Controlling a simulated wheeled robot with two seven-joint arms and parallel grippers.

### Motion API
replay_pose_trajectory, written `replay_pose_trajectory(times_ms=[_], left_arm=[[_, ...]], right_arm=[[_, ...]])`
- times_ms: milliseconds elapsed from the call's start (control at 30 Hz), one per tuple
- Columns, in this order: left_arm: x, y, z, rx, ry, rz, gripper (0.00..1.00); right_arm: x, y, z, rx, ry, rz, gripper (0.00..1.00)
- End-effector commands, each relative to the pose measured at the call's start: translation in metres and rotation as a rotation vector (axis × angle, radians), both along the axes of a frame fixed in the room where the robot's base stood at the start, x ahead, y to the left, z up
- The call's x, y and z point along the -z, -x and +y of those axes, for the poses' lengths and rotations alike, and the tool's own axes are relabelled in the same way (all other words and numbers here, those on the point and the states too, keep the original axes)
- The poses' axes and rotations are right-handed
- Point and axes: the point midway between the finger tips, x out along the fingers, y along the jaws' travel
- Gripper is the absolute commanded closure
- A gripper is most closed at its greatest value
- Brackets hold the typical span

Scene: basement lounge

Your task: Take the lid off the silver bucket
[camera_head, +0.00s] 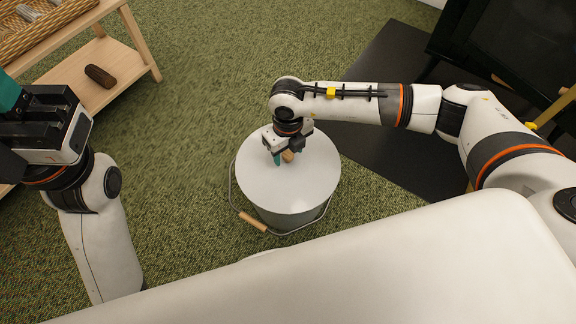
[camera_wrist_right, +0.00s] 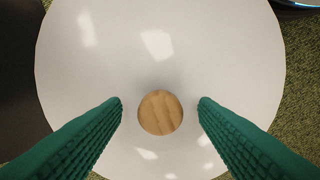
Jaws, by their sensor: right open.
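The silver bucket (camera_head: 287,217) stands on the green carpet in front of me. Its pale round lid (camera_head: 308,186) lies on top, with a small wooden knob (camera_head: 288,156) at its middle. My right gripper (camera_head: 282,158) is over the lid, pointing down. In the right wrist view its green fingers (camera_wrist_right: 160,105) are open, one on each side of the round knob (camera_wrist_right: 160,112), with a gap on both sides. My left gripper (camera_head: 30,110) is at the left edge of the head view, away from the bucket; its fingers are not clearly seen.
The bucket's wire handle with a wooden grip (camera_head: 253,222) hangs down at its front. A wooden shelf (camera_head: 125,78) with a wicker basket (camera_head: 35,28) and a dark brown object (camera_head: 99,76) stands at upper left. A black mat (camera_head: 385,70) lies at right. Carpet is clear left of the bucket.

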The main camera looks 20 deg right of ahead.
Motion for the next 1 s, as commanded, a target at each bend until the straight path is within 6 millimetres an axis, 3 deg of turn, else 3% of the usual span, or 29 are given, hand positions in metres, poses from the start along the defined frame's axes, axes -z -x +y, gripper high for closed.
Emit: replay_pose_trajectory(times_ms=[100, 400, 733, 1000], left_arm=[[-0.0012, 0.0028, -0.0005, -0.001, -0.001, -0.027, 0.64], [-0.0051, 0.0033, -0.0009, -0.002, -0.003, -0.032, 0.64], [-0.005, 0.0033, -0.0009, -0.002, -0.003, -0.032, 0.64], [-0.0066, 0.0034, -0.001, -0.001, -0.002, -0.033, 0.64]], right_arm=[[0.0158, 0.0001, 0.0003, 0.0, -0.001, 0.0, 0.46], [0.0173, 0.0001, 0.0002, 0.0, -0.001, 0.0, 0.46], [0.0171, -0.0002, 0.0001, 0.0, -0.001, 0.0, 0.98], [0.0144, -0.0004, 0.0003, 0.0, -0.001, -0.001, 0.98]])
